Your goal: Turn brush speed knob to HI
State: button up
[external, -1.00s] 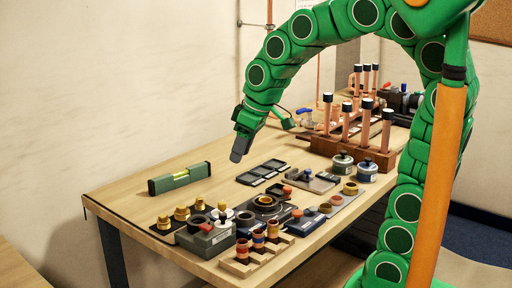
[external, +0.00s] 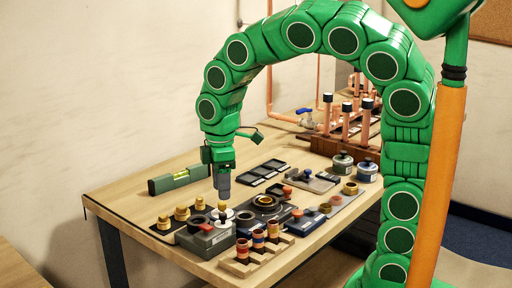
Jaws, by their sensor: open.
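My gripper (external: 223,190) points straight down at the front left of the bench, just above a light round dial (external: 221,217) with a small yellow-topped knob (external: 222,206). The dial is near a grey box (external: 207,241) with a red button. I cannot read any HI mark or speed scale, and cannot tell for sure which knob is the brush speed one. The gap between the fingers is too small to see here, and contact with the knob cannot be told.
Brass fittings (external: 182,213) stand left of the dial. A dark ring fixture (external: 265,202) is to the right, and a wooden rack of banded cylinders (external: 258,242) is in front. Copper pipes (external: 345,125) rise at the back right. Bare wood (external: 125,196) is free at left.

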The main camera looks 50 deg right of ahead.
aim_at(224, 211)
notch_tip(224, 211, down, 7)
jog(key=shift+r, duration=0.1)
dwell(0.3)
grip_shut()
